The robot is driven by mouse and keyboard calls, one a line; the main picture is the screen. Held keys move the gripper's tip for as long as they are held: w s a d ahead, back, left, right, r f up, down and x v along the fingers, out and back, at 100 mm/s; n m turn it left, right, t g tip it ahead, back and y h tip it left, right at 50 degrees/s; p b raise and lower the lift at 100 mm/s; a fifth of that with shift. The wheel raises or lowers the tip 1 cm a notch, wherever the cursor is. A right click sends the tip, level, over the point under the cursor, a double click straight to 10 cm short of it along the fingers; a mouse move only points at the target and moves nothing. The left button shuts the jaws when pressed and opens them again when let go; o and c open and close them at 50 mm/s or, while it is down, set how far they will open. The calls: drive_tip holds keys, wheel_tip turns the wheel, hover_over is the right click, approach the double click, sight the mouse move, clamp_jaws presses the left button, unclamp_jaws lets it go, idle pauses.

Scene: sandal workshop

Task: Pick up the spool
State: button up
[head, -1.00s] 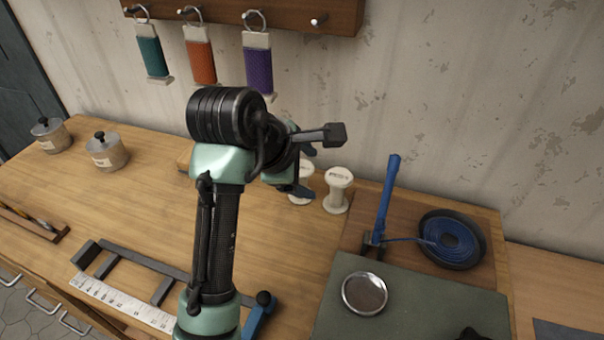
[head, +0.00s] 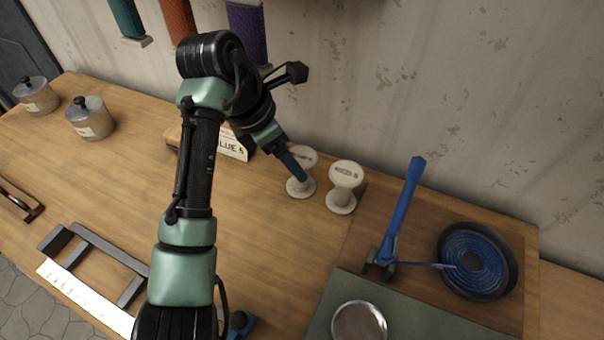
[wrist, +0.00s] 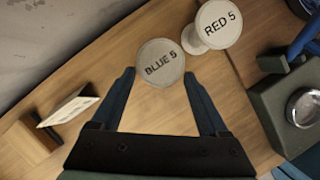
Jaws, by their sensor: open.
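Two pale cream spools stand on the wooden bench. The right spool (head: 345,175) reads "RED 5" in the wrist view (wrist: 218,24). My gripper (head: 297,172) is open, with blue fingers pointing down at the left spool.
A lettered card (head: 236,150) stands left of the spools. A wooden board (head: 400,215) at right bears a blue-handled tool (head: 400,215) and a coiled blue strap (head: 472,260). Lidded pots (head: 90,118) stand at left.

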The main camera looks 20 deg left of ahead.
drive_tip(key=x, duration=0.6)
drive_tip(key=shift+w+d+f, duration=0.1)
drive_tip(key=shift+f, duration=0.1)
drive_tip(key=c, duration=1)
